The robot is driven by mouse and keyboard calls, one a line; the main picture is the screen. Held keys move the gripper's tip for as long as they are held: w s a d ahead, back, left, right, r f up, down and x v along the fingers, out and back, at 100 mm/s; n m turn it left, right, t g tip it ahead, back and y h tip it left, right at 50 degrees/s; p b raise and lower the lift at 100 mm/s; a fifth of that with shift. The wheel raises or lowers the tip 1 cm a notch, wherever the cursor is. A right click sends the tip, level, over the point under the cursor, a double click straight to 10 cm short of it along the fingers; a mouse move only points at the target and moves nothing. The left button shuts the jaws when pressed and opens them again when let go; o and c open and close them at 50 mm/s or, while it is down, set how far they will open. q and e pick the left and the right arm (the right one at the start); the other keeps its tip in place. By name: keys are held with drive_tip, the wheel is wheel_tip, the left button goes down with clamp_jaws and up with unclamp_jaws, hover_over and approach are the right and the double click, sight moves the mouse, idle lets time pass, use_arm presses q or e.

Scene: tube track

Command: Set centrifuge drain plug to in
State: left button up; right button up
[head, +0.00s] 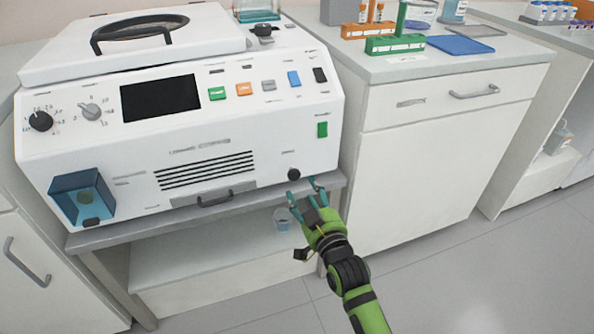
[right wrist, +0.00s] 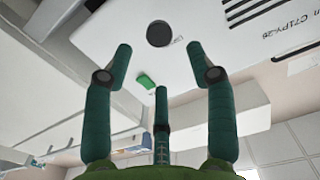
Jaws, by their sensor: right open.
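The white centrifuge (head: 185,125) stands on a grey bench top. Its drain plug looks like a round black knob (head: 294,174) low on the right of the front face. It also shows as a dark disc in the right wrist view (right wrist: 159,33). My right gripper (head: 303,189) is open and empty just in front of and below the plug. In the right wrist view its teal fingers (right wrist: 160,60) are spread, with the plug beyond the tips, between the two outer ones. No contact shows. How deep the plug sits is hard to tell. My left gripper is out of view.
A black handle (head: 215,198) and a blue clear box (head: 82,196) are on the front's lower part. A small clear cup (head: 282,219) is on the shelf below. A white cabinet (head: 430,140) stands right.

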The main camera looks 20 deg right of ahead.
sight(295, 175)
drive_tip(key=w+b, duration=0.1)
drive_tip(key=w, duration=0.3)
drive_tip(key=shift+w+a, duration=0.15)
drive_tip(key=shift+w, duration=0.2)
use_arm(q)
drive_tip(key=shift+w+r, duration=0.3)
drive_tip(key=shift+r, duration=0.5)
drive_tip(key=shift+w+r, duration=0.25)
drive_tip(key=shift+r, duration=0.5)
use_arm(e)
drive_tip(key=shift+w, duration=0.65)
